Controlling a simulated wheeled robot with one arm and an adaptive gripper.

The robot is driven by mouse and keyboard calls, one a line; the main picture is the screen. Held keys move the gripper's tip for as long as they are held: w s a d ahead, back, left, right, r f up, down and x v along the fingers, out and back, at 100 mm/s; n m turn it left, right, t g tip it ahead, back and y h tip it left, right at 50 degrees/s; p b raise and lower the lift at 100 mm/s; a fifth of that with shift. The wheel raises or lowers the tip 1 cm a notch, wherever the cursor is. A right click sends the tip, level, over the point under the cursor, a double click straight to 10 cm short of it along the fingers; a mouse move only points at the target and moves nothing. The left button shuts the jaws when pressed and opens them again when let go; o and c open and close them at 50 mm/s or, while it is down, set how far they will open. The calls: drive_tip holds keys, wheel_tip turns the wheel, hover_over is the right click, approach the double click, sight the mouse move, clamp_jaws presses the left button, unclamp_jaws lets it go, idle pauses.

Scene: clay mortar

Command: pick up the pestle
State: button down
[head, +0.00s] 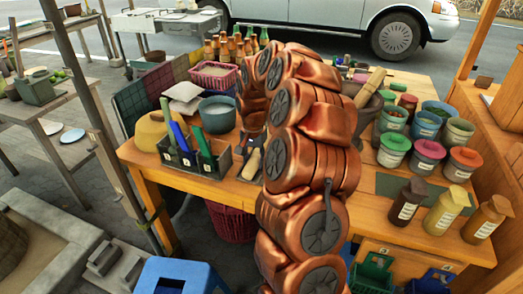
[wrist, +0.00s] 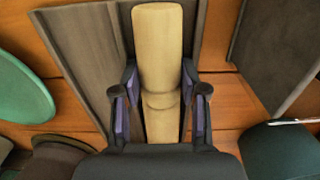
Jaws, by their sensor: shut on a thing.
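The pestle (wrist: 158,60) is a pale wooden rod with a rounded, ringed shape in the wrist view. It lies lengthwise between the two fingers of my gripper (wrist: 160,105), which is shut on it with a finger on each side. A grey tray-like board (wrist: 75,50) lies beneath it. In the head view a pale piece of the pestle (head: 251,165) shows beside my arm, over the dark board. My fingertips are mostly hidden there by my copper arm.
A dark caddy (head: 185,155) with blue and green items stands left of the pestle. A grey-blue bowl (head: 217,115) is behind. A brown clay mortar (head: 361,97) holding a wooden stick (head: 376,80) stands right of my arm, near several lidded pots (head: 428,150) and bottles.

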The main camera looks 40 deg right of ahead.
wheel_tip(320, 180, up, 18)
drive_tip(key=b, duration=0.1)
drive_tip(key=shift+b, duration=0.3)
idle(0.4)
drive_tip(key=c, duration=1.1)
unclamp_jaws()
clamp_jaws()
drive_tip(key=shift+r, duration=0.15)
